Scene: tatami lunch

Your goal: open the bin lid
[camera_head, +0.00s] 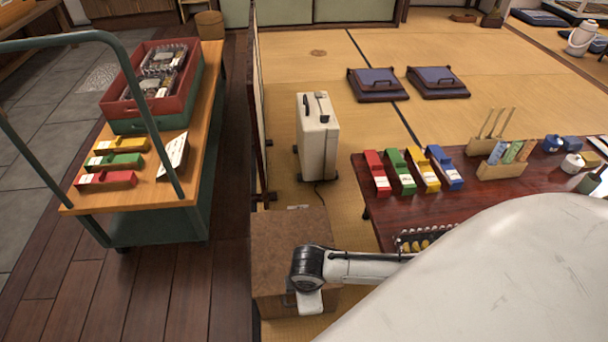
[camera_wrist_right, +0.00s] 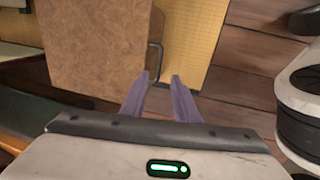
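The bin (camera_head: 278,238) is a low brown box with a flat, speckled top that looks closed. Its top also fills the upper left of the right wrist view (camera_wrist_right: 95,40). A thin dark bar handle (camera_wrist_right: 158,60) sticks out from its edge. My right gripper (camera_wrist_right: 160,76) is open, with its two purple-grey fingers apart and the handle close to their tips, roughly between them. I cannot tell whether they touch it. In the head view my right wrist hangs over the bin's front edge, and its fingers are hidden. My left gripper is not in view.
A dark divider (camera_head: 260,100) stands behind and left of the bin, and a white case (camera_head: 317,135) stands behind it. A low red-brown table (camera_head: 480,215) with coloured boxes is to the right. A wooden-topped cart (camera_head: 200,110) stands left, across the plank floor.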

